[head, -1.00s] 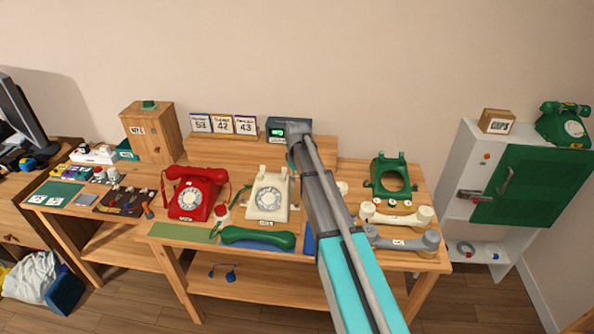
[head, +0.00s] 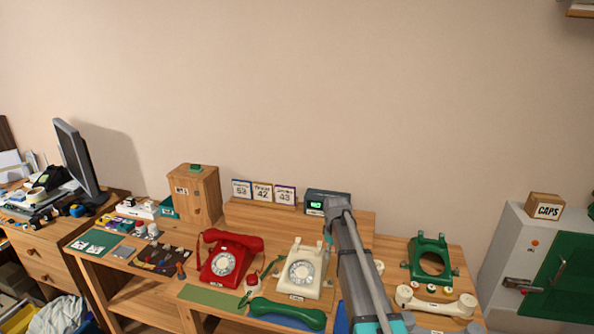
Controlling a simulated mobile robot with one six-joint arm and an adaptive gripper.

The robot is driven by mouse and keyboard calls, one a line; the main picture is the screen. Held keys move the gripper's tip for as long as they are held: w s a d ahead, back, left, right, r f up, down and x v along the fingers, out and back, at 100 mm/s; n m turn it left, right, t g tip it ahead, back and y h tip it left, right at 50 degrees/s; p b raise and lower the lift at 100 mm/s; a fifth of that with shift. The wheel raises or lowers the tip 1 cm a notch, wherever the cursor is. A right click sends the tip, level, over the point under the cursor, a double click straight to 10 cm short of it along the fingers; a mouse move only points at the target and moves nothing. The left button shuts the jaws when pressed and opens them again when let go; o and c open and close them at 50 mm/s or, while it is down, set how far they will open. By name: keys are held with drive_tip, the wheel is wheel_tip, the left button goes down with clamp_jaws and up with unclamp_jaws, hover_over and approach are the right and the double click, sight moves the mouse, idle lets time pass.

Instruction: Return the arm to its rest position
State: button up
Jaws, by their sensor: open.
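My arm (head: 352,262) reaches up from the bottom of the head view across the workbench. Its grey far joint (head: 340,204) appears in front of the back shelf, just right of the cream phone. I cannot make out my gripper's fingers. The red dial phone (head: 222,264) and the cream dial phone (head: 301,270) stand left of the arm. The green handset (head: 287,314) lies in front of the cream phone. The open green phone shell (head: 430,260) stands right of the arm, with a cream handset (head: 436,302) in front of it.
A wooden box (head: 195,197) and several number cards (head: 262,192) stand at the back. A small display device (head: 328,202) sits behind the arm's end. A cabinet (head: 507,256) with a CAPS box (head: 545,206) stands at right. A monitor (head: 78,158) is at left.

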drive_tip(key=s+m, duration=0.6)
drive_tip(key=s, duration=2.2)
drive_tip(key=shift+s+m, duration=0.3)
drive_tip(key=shift+m, duration=0.1)
